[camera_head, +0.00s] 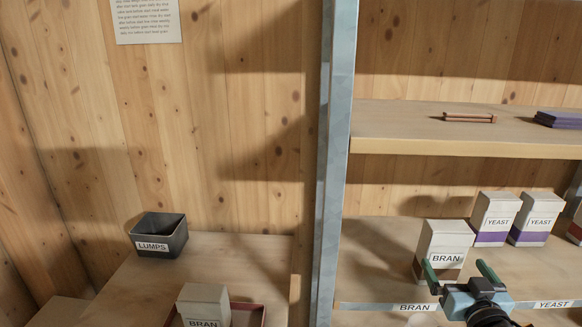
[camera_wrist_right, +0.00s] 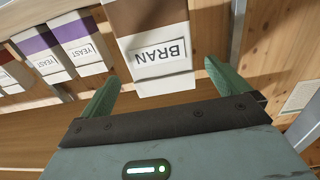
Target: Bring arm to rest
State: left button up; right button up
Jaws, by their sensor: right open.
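My right gripper (camera_head: 462,277) is in front of the lower shelf at the right of the head view. Its two green fingers are spread apart, with a BRAN box (camera_head: 444,247) standing on the shelf just beyond them. In the right wrist view the fingers (camera_wrist_right: 158,88) are open, and the BRAN box (camera_wrist_right: 155,75) shows beyond and between them; I cannot tell whether they touch it. My left gripper is not in view.
Two YEAST boxes (camera_head: 495,219) (camera_head: 537,220) stand to the right on the lower shelf (camera_head: 385,255). A metal post (camera_head: 335,150) rises left of it.

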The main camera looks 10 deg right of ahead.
jog(key=s+a+f+n+g+y, duration=0.1)
jog(key=s+a+f, duration=0.15)
jog(key=f, duration=0.35)
jog(key=s+a+f+n+g+y, duration=0.1)
jog(key=s+a+f+g, duration=0.15)
jog(key=f, duration=0.45)
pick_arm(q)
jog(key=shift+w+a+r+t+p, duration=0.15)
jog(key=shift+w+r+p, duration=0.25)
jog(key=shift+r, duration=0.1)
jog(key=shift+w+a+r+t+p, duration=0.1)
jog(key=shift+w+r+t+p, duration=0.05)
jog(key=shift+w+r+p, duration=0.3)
pick_arm(e)
jog(key=s+a+f+n+g+y, duration=0.1)
jog(key=s+a+f+g+y, duration=0.1)
jog(key=s+a+f, duration=0.6)
jog(key=s+a+f+n+g+y, duration=0.2)
jog(key=s+a+f, duration=0.7)
jog(key=s, duration=0.6)
notch_tip(320, 180, down, 2)
jog(key=shift+s+a+g+y, duration=0.3)
jog(key=shift+s+g, duration=0.1)
jog(key=shift+g, duration=0.15)
